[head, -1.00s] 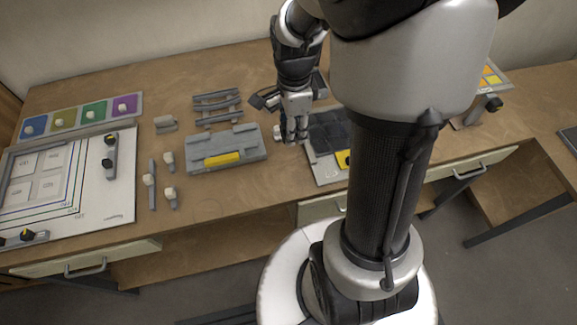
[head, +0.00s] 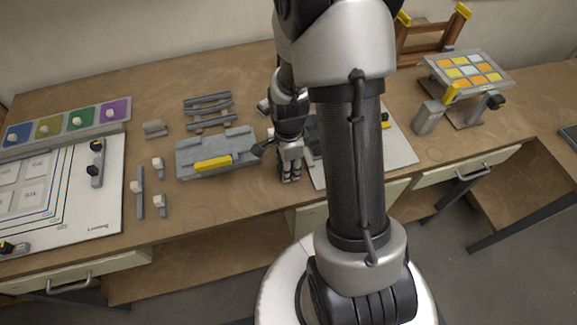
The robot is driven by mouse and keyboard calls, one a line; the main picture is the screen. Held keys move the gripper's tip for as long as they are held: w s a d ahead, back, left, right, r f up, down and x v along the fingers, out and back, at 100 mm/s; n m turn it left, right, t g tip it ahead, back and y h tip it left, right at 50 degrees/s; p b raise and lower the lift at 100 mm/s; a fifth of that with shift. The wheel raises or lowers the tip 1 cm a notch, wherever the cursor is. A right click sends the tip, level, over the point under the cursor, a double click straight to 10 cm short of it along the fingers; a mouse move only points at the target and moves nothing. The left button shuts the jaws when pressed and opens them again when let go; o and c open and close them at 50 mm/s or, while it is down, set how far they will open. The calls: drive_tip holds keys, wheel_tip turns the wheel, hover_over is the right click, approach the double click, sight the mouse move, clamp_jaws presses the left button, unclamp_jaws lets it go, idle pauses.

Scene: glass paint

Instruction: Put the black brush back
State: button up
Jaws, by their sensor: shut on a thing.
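My gripper (head: 290,172) is low at the front part of the table, fingers pointing down. It is right of the grey tray with a yellow bar (head: 213,163) and at the left edge of a white board (head: 398,148) that is partly behind my arm. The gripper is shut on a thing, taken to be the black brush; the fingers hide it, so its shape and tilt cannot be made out. Whether it touches the table cannot be told.
Small grey tools with white knobs (head: 138,190) stand left of the tray. Grey racks (head: 208,105) lie behind it. A colour palette (head: 80,122) and drawing board (head: 108,205) are at left.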

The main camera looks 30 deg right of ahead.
drive_tip(key=shift+r, duration=0.1)
drive_tip(key=shift+f, duration=0.25)
drive_tip(key=o, duration=1)
drive_tip(key=shift+r, duration=0.1)
drive_tip(key=shift+o, duration=0.2)
drive_tip(key=s+a+r+n+t+p, duration=0.1)
drive_tip(key=a+r+n, duration=0.15)
drive_tip(key=r, duration=0.55)
drive_tip(key=s+a+r+n+t+p, duration=0.15)
drive_tip(key=r+n, duration=0.25)
drive_tip(key=r, duration=0.5)
drive_tip(key=s+a+r+n+p, duration=0.1)
drive_tip(key=s+a+r+n, duration=0.15)
drive_tip(key=r, duration=0.55)
drive_tip(key=s+a+r+n+t, duration=0.2)
drive_tip(key=s+a+r+n, duration=0.2)
drive_tip(key=n, duration=0.8)
drive_tip(key=s+r, duration=0.2)
drive_tip(key=s, duration=0.2)
drive_tip(key=shift+s+a+r, duration=0.15)
drive_tip(key=shift+s+r, duration=0.1)
drive_tip(key=shift+s, duration=0.05)
